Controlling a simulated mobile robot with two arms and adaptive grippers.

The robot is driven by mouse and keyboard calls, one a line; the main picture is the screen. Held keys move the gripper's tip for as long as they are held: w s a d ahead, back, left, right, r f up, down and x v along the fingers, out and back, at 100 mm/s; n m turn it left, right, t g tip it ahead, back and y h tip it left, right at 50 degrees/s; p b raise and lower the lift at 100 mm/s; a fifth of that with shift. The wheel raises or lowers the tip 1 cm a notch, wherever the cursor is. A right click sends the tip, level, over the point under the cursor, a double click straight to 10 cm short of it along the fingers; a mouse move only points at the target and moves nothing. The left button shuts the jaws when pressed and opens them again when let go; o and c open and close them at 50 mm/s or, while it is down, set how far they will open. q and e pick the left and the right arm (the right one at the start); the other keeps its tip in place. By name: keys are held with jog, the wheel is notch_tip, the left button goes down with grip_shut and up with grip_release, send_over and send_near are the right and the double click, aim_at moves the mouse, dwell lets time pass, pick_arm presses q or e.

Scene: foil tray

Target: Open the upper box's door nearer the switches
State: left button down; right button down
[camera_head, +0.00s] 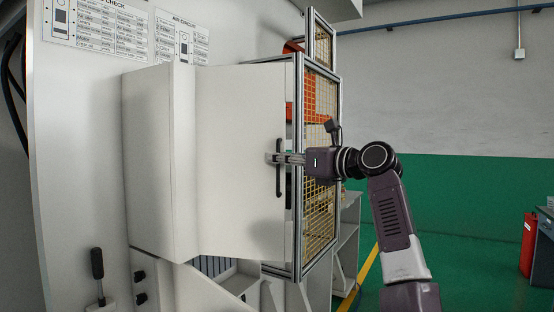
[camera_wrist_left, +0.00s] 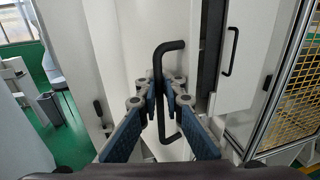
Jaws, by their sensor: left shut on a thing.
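The upper box (camera_head: 150,160) is white and fixed to the white wall. Its door nearer the switches (camera_head: 240,150) has a vertical black handle (camera_head: 279,180) near its right edge. My left gripper (camera_head: 272,157) is shut on this handle. In the left wrist view the blue-padded fingers (camera_wrist_left: 162,100) close around the black handle (camera_wrist_left: 178,45). A second door (camera_wrist_left: 245,50) with its own black handle (camera_wrist_left: 229,50) is at the right there, across a dark gap. My right gripper is not in view.
A metal-framed yellow mesh guard (camera_head: 320,210) stands right beside the door and behind my left gripper. Printed charts (camera_head: 125,30) are above the box. A grey shelf (camera_head: 345,240) stands beyond.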

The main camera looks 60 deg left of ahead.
pick_arm(q)
jog(key=c, duration=2.5)
grip_release()
jog(key=shift+w, duration=0.1)
jog(key=shift+o, duration=0.5)
jog(key=shift+d, duration=0.2)
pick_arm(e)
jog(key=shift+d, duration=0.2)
pick_arm(q)
jog(key=shift+w, duration=0.1)
jog(key=v, duration=1.2)
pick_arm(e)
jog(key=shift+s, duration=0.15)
pick_arm(q)
jog(key=shift+d+r, duration=0.1)
